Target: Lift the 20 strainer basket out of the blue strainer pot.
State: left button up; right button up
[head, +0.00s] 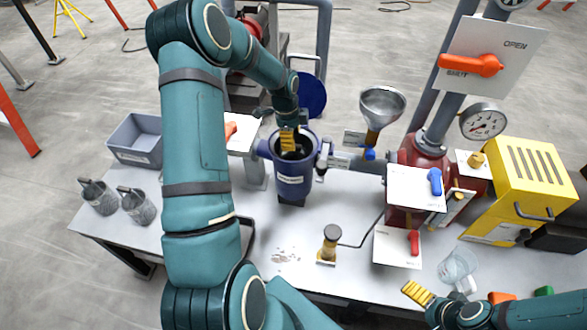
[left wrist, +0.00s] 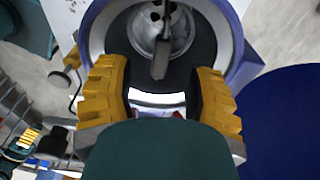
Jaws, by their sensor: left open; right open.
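The blue strainer pot (head: 293,182) stands on the table with its top open; its rim (left wrist: 236,30) arches across the left wrist view. Inside it shows a round metal strainer basket (left wrist: 140,38) with a grey upright handle (left wrist: 161,58). In the head view my gripper mostly hides the basket. My left gripper (head: 288,141) points down at the pot's mouth. Its yellow fingers (left wrist: 165,98) are apart, with nothing between them, and the handle appears just beyond the gap. My right gripper (head: 418,293) is open and empty over the table's front right.
The pot's round blue lid (head: 311,96) is swung open behind it; it also shows in the left wrist view (left wrist: 284,125). Two grey mesh baskets (head: 137,207) and a grey bin (head: 134,138) stand left. A funnel (head: 382,104), valve panels and yellow box (head: 528,180) crowd the right.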

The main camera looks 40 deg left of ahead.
pick_arm(q)
jog(key=f, duration=0.4)
jog(key=shift+w+d, duration=0.2)
jog(key=shift+d, duration=0.05)
grip_shut()
